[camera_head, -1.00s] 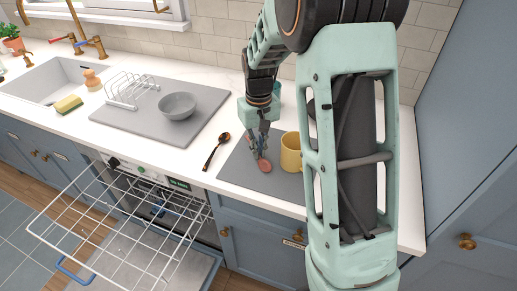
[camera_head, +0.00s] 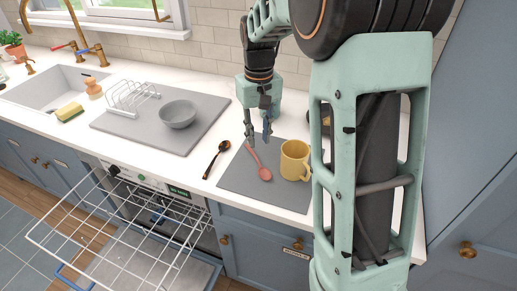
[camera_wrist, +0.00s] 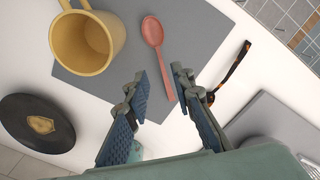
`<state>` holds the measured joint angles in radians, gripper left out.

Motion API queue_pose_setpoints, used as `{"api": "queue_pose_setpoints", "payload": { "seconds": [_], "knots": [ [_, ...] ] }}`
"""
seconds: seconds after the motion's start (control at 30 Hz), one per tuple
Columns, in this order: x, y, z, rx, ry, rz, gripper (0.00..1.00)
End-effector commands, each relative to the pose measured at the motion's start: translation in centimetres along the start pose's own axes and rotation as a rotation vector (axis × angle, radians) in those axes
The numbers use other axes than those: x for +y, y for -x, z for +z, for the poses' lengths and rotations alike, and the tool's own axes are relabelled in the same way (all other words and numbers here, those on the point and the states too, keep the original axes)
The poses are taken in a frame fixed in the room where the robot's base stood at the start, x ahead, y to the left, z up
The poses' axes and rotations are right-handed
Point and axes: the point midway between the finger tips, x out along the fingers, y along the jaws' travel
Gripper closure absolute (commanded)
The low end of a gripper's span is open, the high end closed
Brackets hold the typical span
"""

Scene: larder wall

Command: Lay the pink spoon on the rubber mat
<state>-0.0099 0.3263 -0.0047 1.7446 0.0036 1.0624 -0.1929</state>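The pink spoon (camera_head: 262,168) lies on the grey rubber mat (camera_head: 238,183), its bowl toward the mat's front and its handle pointing back. In the wrist view the spoon (camera_wrist: 156,45) rests on the mat (camera_wrist: 205,30), with the handle end at or just past the mat's edge. My gripper (camera_head: 259,140) is open and empty, above and behind the spoon's handle. In the wrist view its two fingers (camera_wrist: 157,88) are spread apart, with the handle end showing between them.
A yellow mug (camera_head: 293,160) stands on the mat, right of the spoon. A dark spoon (camera_head: 217,158) lies on the counter to the left. A grey bowl (camera_head: 178,110) and a white rack (camera_head: 130,97) stand on a larger grey mat (camera_head: 200,128). The dishwasher rack (camera_head: 110,225) is pulled out below.

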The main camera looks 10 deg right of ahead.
Motion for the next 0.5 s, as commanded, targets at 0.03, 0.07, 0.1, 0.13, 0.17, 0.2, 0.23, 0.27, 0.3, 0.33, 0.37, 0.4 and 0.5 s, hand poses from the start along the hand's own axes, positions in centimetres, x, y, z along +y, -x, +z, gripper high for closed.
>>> {"api": "queue_pose_setpoints", "payload": {
  "seconds": [0.03,0.07,0.1,0.13,0.17,0.2,0.23,0.27,0.3,0.33,0.37,0.4,0.5],
  "knots": [
    [0.0,1.0,-0.1,0.003,0.000,0.001,0.78],
    [0.0,1.5,-0.1,0.003,0.000,0.001,0.78],
    [0.0,2.0,-0.1,0.002,0.000,0.000,0.78],
    [0.0,2.4,0.0,0.001,0.000,0.000,0.78],
    [0.0,2.6,-0.1,0.002,0.000,0.000,0.78],
    [0.0,3.0,-0.1,0.002,0.000,0.000,0.78],
    [0.0,3.2,0.0,0.001,0.000,0.000,0.78],
    [0.0,3.3,0.0,0.000,0.000,0.000,0.78],
    [0.0,3.4,0.0,0.000,0.000,0.000,0.78],
    [0.0,3.5,0.0,0.000,0.000,0.000,0.78],
    [0.0,3.5,0.0,-0.001,0.000,0.000,0.78],
    [0.0,3.5,0.0,-0.001,0.000,0.000,0.78],
    [0.0,3.5,0.0,-0.001,0.000,0.000,0.78]
  ]
}}
